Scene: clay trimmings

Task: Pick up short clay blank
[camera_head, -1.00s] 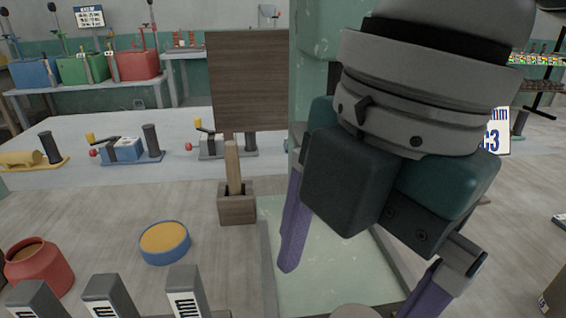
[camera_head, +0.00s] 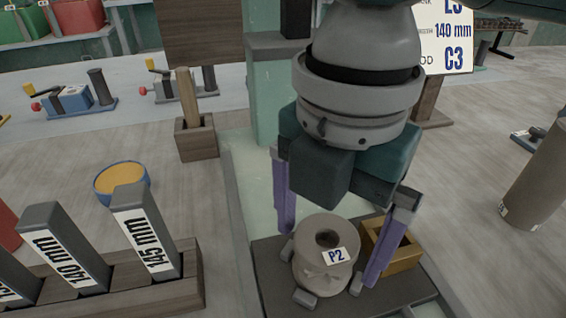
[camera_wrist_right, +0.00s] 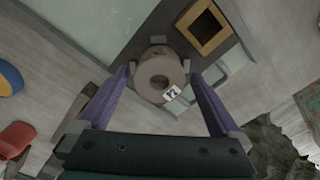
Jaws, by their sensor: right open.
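A short, pale grey-brown clay blank (camera_head: 312,275) with a hole in its top and a "P2" label stands upright on a dark platform (camera_head: 275,262), among small grey blocks. It also shows in the right wrist view (camera_wrist_right: 153,70), between the fingers. My right gripper (camera_head: 329,256) is open, its purple fingers pointing down on either side of the blank. I cannot tell whether they touch it. My left gripper is not in view.
A small wooden box (camera_head: 402,262) stands close beside the blank, near the right finger. A taller clay cylinder (camera_head: 537,180) stands at the right. A rack with length-labelled grey bars (camera_head: 148,232) is at the lower left. A blue-rimmed bowl (camera_head: 121,181) sits behind it.

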